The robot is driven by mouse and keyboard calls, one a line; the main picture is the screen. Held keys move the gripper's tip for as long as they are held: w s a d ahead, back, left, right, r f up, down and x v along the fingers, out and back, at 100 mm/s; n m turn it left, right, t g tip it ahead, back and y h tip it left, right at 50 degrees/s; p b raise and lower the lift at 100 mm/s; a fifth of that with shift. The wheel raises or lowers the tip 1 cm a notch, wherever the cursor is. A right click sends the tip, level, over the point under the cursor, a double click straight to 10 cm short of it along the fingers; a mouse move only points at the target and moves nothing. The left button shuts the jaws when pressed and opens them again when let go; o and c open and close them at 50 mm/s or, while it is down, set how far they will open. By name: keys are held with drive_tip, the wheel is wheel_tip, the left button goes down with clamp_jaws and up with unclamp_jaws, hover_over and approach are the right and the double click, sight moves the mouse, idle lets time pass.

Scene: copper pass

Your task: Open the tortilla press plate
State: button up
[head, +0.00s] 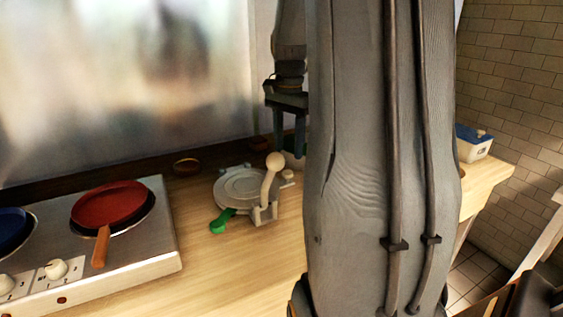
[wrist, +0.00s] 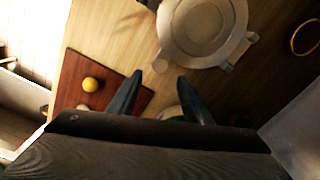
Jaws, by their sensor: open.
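The tortilla press (head: 240,186) stands on the wooden counter, right of the stove. Its round grey plate looks flat and closed. My gripper (head: 288,150) is open and empty, pointing down above the counter behind and right of the press.
A stove with a red pan (head: 110,204) and a blue pan (head: 12,228) is at left. A small bowl (head: 186,166) sits behind the press. A brown board (wrist: 75,98) with a yellow ball (wrist: 90,84) lies nearby. My arm hides the counter's right part.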

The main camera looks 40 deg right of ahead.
sight(288, 172)
wheel_tip(288, 172, down, 7)
drive_tip(key=shift+a+f+p, duration=0.1)
drive_tip(key=shift+a+p, duration=0.05)
drive_tip(key=shift+p, duration=0.5)
clamp_jaws()
